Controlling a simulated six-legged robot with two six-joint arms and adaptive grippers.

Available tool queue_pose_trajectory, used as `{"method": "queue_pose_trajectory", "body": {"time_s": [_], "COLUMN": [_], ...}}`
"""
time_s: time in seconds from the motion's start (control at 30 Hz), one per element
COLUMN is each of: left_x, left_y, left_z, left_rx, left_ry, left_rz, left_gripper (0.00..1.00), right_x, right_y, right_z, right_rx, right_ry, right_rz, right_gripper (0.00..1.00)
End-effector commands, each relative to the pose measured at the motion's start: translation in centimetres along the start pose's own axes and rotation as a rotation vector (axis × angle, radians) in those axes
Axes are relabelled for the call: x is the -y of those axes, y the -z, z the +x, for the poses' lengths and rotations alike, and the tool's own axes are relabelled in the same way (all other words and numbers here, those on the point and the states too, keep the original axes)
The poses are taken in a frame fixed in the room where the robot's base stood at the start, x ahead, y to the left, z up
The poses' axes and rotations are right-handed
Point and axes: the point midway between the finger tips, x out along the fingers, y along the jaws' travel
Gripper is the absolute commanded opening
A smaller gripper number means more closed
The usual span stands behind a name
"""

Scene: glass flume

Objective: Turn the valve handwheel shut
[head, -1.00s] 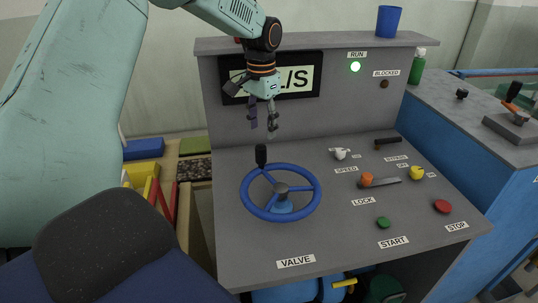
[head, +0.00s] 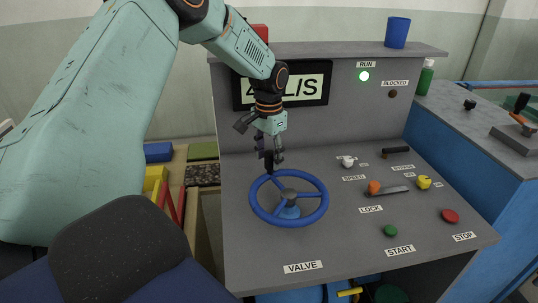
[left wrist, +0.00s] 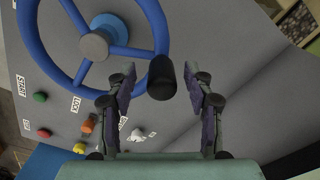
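The blue valve handwheel (head: 322,201) lies on the grey console top above the VALVE label (head: 303,267). Its black upright knob (head: 269,163) is on the rim's far left part and is partly hidden by my gripper in the head view. My left gripper (head: 268,160) points down at the knob. In the left wrist view the handwheel (left wrist: 155,22) is at top and its knob (left wrist: 162,78) is between the tips of the two spread fingers of my left gripper (left wrist: 164,88). Gaps show on both sides of the knob. My right gripper is not in view.
The console carries a green START button (head: 390,231), a red STOP button (head: 450,216), an orange knob (head: 374,187) and a yellow knob (head: 424,182).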

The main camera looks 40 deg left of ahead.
Motion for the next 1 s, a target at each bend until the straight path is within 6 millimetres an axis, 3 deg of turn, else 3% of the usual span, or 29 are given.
{"method": "queue_pose_trajectory", "body": {"time_s": [0.6,1.0], "left_x": [0.02,0.04], "left_y": [0.1,0.23], "left_z": [-0.06,-0.18], "left_rx": [0.0,-0.004], "left_ry": [0.001,0.002], "left_rz": [0.001,-0.001], "left_gripper": [0.0,0.0], "right_x": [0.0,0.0], "right_y": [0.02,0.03], "right_z": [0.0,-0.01], "right_rx": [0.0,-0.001], "right_ry": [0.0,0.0], "right_rz": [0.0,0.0], "right_gripper": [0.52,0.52]}}
